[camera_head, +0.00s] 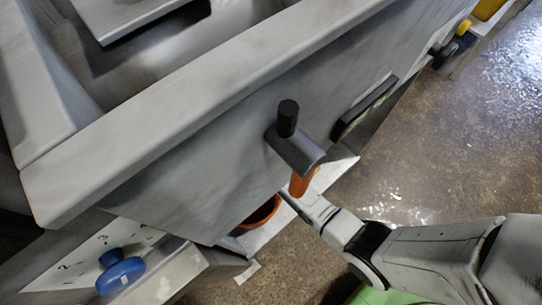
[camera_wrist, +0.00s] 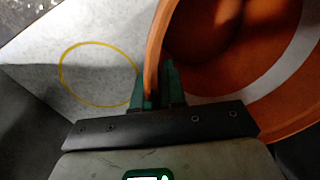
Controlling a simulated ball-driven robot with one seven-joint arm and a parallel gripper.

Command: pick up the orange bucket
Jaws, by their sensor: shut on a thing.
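The orange bucket (camera_head: 262,214) shows only in part in the head view, low under the grey machine's overhanging side, which hides the rest of it. In the wrist view the bucket (camera_wrist: 225,75) fills the right side, with its dark inside and a pale curved band showing. My gripper (camera_wrist: 156,82) has its green fingers on either side of the bucket's wall at the rim and is shut on it. In the head view my arm reaches in from the lower right to the bucket, and the fingertips are hard to make out.
The grey compactor (camera_head: 150,120) overhangs the bucket. A blue knob (camera_head: 120,272) is at lower left. A yellow ring (camera_wrist: 66,84) marks the pale surface. Open floor (camera_head: 450,140) lies right.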

